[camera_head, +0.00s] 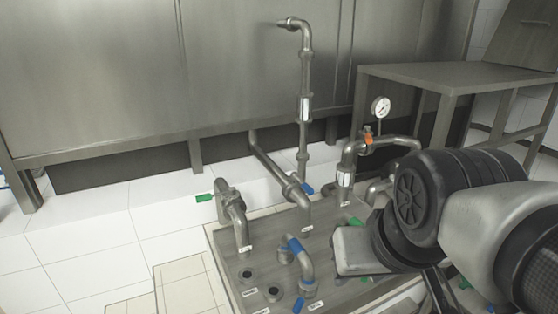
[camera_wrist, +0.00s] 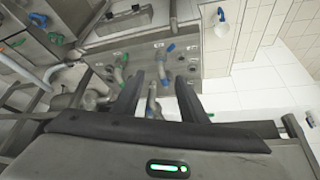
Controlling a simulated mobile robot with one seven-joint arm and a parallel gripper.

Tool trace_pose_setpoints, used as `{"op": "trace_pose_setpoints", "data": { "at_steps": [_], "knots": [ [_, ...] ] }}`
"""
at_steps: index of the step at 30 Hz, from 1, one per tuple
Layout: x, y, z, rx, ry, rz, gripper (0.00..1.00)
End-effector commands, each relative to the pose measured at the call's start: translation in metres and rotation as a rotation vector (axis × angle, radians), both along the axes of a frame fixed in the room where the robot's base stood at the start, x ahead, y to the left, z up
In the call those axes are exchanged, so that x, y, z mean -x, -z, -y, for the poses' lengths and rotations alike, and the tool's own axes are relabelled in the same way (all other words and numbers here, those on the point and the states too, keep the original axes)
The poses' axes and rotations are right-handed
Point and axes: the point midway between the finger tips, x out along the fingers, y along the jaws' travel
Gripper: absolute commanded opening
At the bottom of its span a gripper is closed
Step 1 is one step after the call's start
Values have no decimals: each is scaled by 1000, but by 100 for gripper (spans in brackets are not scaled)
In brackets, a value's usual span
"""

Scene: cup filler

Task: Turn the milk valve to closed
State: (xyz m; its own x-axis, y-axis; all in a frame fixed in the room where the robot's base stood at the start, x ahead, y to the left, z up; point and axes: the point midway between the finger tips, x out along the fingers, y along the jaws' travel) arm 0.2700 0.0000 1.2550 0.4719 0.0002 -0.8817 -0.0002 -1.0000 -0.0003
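Several pipes with coloured valve handles rise from a metal floor plate (camera_head: 225,238). Their small white labels are unreadable, so I cannot tell which is the milk valve. A green handle (camera_head: 204,198) sticks out left from one valve. A blue handle (camera_head: 294,244) sits on a bent pipe in front, and a second blue handle (camera_head: 307,188) is by the tall pipe. An orange handle (camera_head: 368,135) is below the gauge. In the wrist view, my gripper (camera_wrist: 159,82) is open and empty, its fingers apart, with a blue-handled valve (camera_wrist: 151,106) seen between them.
A pressure gauge (camera_head: 380,108) stands on a pipe near my arm, which hides the plate's right side. A metal tank (camera_head: 100,70) stands behind, and a metal table (camera_head: 450,75) is at the back right.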

Motion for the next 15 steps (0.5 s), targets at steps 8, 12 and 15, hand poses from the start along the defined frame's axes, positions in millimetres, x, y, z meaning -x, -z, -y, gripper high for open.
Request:
{"op": "trace_pose_setpoints", "data": {
  "at_steps": [8, 12, 15],
  "knots": [
    [-32, 35, -49, -379, 208, -191, 39],
    [-63, 47, -77, -627, 352, -300, 39],
    [-100, 58, -96, -847, 473, -389, 39]
  ]
}}
